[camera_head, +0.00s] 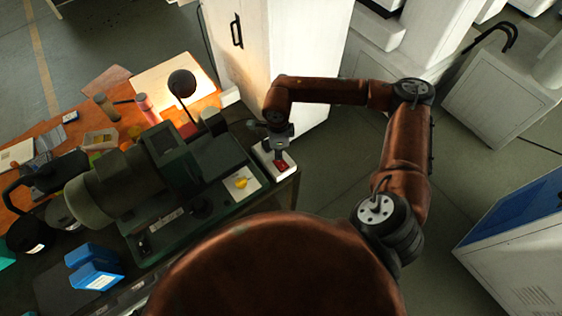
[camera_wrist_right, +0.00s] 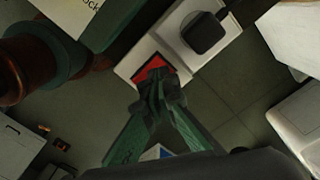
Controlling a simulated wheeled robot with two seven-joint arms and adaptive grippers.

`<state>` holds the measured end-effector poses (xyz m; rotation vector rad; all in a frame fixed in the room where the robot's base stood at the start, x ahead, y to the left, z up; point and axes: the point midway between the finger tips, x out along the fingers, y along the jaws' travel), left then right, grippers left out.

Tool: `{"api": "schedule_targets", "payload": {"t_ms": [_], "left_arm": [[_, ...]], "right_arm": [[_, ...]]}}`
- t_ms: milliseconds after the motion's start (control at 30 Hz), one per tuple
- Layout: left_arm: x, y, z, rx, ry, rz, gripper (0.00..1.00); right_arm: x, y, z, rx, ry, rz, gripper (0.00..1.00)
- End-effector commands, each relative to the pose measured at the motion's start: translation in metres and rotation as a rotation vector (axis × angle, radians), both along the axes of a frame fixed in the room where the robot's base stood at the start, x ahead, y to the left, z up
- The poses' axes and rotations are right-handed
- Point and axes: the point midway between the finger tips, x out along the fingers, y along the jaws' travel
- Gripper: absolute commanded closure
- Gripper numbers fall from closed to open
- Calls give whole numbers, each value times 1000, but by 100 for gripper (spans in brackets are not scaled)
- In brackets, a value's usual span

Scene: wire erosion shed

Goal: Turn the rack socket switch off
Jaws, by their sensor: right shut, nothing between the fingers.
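The rack socket is a white box at the right end of the dark bench. It has a red rocker switch (camera_head: 282,164) near its front end. In the right wrist view the red switch (camera_wrist_right: 153,67) sits on the white socket plate (camera_wrist_right: 136,57), beside a black plug (camera_wrist_right: 204,33). My right gripper (camera_head: 281,149) is shut and empty, pointing down over the socket. In the wrist view its fingertips (camera_wrist_right: 158,84) overlap the near edge of the switch and hide part of it. I cannot tell whether they touch it. My left gripper is not in view.
A dark green machine (camera_head: 160,180) stands on the bench just left of the socket. A white cabinet (camera_head: 262,50) stands behind it. A blue box (camera_head: 95,265) sits at the front left. Open floor (camera_head: 330,165) lies right of the bench.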

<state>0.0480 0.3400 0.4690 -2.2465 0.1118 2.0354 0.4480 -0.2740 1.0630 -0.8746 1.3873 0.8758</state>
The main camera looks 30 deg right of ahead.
Motion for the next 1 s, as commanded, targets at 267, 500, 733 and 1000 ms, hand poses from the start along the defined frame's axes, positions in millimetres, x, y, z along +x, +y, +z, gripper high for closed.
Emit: {"api": "schedule_targets", "payload": {"t_ms": [267,500,733,1000], "left_arm": [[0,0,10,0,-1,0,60],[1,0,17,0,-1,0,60],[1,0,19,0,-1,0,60],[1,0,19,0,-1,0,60]], "right_arm": [[0,0,23,0,-1,0,100],[0,0,41,0,-1,0,100],[0,0,49,-1,0,0,100],[0,0,49,-1,0,0,100]]}}
